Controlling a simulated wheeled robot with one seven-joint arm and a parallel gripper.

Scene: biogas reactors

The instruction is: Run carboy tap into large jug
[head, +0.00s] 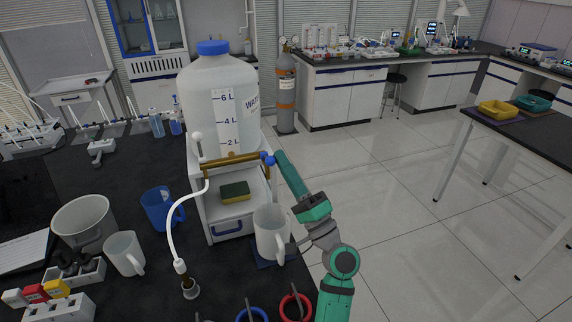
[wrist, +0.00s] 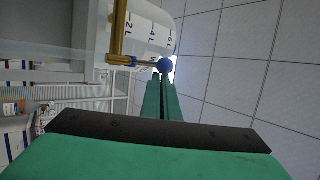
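The carboy (head: 212,100) is a large translucent bottle with a blue cap, standing on a white stand (head: 228,222). A brass manifold (head: 235,163) runs across its front, with a white knob at the left end and a blue knob (head: 267,158) at the right end. My gripper (head: 279,157) is at the blue knob. In the wrist view its fingers (wrist: 162,80) look shut together, with the blue knob (wrist: 166,65) just at their tips; contact is unclear. A white jug (head: 269,235) stands upright below the right end, on a blue mat. No liquid stream is visible.
A wide pale jug (head: 85,224), a small white jug (head: 124,254) and a blue jug (head: 158,209) stand at left on the black bench. A sponge (head: 235,192) lies in the stand.

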